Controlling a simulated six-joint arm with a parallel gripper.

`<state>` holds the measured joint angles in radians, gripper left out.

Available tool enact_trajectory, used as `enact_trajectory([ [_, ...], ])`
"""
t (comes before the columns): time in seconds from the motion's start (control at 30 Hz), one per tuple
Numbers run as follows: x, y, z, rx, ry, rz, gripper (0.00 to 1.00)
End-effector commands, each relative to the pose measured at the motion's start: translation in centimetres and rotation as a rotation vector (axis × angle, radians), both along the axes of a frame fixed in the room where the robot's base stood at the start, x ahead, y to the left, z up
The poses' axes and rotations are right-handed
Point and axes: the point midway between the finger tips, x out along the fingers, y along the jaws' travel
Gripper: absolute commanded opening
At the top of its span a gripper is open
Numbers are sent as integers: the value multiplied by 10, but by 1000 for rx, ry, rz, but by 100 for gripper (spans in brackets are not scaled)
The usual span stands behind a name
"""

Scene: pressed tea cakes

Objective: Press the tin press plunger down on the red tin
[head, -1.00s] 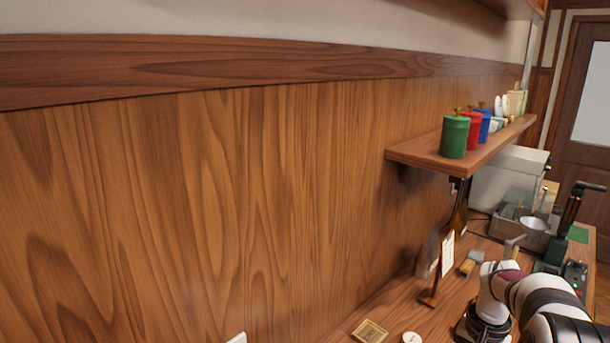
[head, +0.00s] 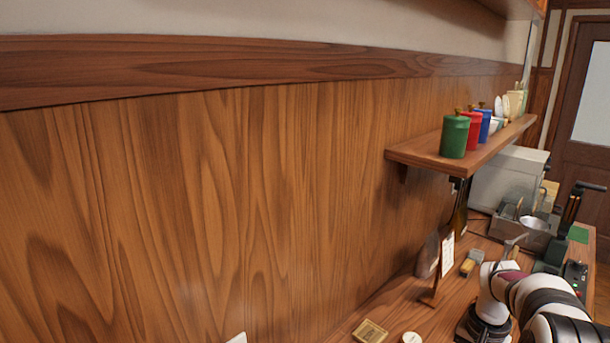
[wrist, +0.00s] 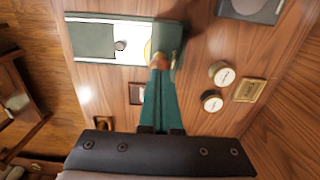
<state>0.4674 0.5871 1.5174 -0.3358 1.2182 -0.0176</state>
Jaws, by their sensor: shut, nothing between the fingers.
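The red tin (head: 474,129) stands upright on the wall shelf in the head view, between a green tin (head: 454,136) and a blue tin (head: 485,125). In the head view a dark green device with a black lever (head: 570,210) stands at the right of the counter; I cannot tell whether it is the tin press. My gripper (wrist: 160,68) is shut and empty in the wrist view, its long green fingers pointing up the picture. The fingertips are near the edge of a green-framed device with a white panel (wrist: 135,30). A small brown knob-like part shows by the tips. No plunger shows clearly.
Two round tins with white labels (wrist: 222,73) (wrist: 211,100) and a brass plate (wrist: 250,90) lie right of my fingers. A dark tray (wrist: 250,8) is at the top. A sign stand (head: 446,260) and a metal bin (head: 525,232) are on the counter.

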Motion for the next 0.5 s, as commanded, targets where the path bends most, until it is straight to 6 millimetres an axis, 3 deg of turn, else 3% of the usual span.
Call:
enact_trajectory([
  [0.5,0,0,-16,0,1,0,0],
])
